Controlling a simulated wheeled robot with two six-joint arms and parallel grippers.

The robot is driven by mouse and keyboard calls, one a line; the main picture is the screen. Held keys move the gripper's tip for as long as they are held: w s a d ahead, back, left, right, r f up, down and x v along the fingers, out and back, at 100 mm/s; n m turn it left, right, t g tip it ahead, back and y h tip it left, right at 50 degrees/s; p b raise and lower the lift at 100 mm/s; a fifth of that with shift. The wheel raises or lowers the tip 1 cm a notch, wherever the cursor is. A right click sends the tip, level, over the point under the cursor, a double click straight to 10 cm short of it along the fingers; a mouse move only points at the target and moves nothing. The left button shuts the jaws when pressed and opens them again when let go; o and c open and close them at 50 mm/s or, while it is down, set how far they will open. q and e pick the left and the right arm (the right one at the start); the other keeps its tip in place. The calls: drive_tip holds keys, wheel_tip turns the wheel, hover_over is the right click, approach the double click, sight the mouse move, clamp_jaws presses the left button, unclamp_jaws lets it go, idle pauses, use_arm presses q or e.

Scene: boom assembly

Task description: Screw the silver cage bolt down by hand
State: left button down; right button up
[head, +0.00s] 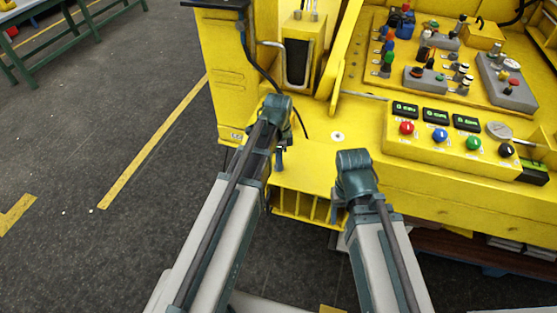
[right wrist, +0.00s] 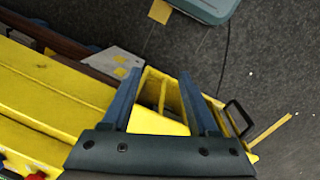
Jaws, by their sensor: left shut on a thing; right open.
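A yellow barred cage (head: 290,203) hangs at the front edge of the yellow machine, and it also shows between my right fingers in the right wrist view (right wrist: 149,120). A small silver disc (head: 338,136) lies flat on the yellow deck; I cannot tell if it is the cage bolt. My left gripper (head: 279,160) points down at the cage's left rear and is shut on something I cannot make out. My right gripper (head: 338,215) is open and empty above the cage's right side; its fingers also show spread in the right wrist view (right wrist: 157,98).
A control panel with coloured knobs (head: 450,143) stands at the right, with a switch plate (head: 430,85) behind it. A black handle (right wrist: 238,118) sticks out beside the cage. A green bench (head: 75,30) is far left. The grey floor (head: 90,130) at left is mostly clear.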

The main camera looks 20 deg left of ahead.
use_arm(q)
drive_tip(key=m, duration=0.5)
drive_tip(key=shift+w+m, duration=0.15)
drive_tip(key=shift+m, duration=2.35)
drive_tip(key=c, duration=0.6)
unclamp_jaws()
drive_tip(key=shift+c, duration=0.2)
drive_tip(key=shift+r, duration=0.1)
wheel_tip(320, 180, up, 14)
drive_tip(key=p, duration=1.3)
drive_tip(key=shift+f+p, duration=0.2)
drive_tip(key=shift+p, duration=0.2)
drive_tip(key=shift+f, duration=0.1)
